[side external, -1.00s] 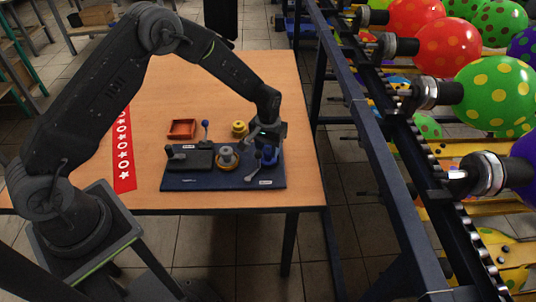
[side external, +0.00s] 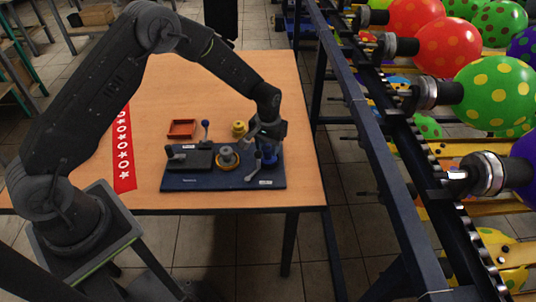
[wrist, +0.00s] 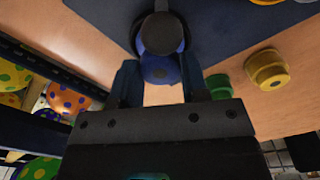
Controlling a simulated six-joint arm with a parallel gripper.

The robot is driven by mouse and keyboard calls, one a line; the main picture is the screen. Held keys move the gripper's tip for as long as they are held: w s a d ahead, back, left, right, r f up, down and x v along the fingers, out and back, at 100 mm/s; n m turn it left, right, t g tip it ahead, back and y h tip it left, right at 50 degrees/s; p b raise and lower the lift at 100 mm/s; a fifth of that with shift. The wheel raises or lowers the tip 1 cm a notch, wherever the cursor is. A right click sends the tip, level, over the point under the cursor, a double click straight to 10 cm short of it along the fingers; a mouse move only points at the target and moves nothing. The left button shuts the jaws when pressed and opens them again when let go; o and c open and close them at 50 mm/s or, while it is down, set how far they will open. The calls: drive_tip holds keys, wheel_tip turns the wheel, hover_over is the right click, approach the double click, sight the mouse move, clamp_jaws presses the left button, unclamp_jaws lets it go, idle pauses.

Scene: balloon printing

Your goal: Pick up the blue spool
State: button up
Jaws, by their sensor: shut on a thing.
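The blue spool (side external: 269,157) is at the right end of the dark blue board (side external: 215,182) in the side view, partly covered by my gripper (side external: 268,143). In the wrist view, the blue spool (wrist: 160,42) sits between the two fingers of my gripper (wrist: 160,78), which is shut on it. Its top is dark and round with a blue face below. I cannot tell whether it is clear of the board.
A yellow spool (side external: 239,129) stands on the table behind the board; a green spool (wrist: 218,86) shows beside it in the wrist view. A lever (side external: 252,172), a yellow-based spool holder (side external: 227,160) and a red tray (side external: 182,128) are nearby. A balloon rack (side external: 385,170) stands right.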

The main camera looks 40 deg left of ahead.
drive_tip(key=shift+r, duration=0.4)
drive_tip(key=shift+r, duration=3.1)
drive_tip(key=shift+a, duration=0.1)
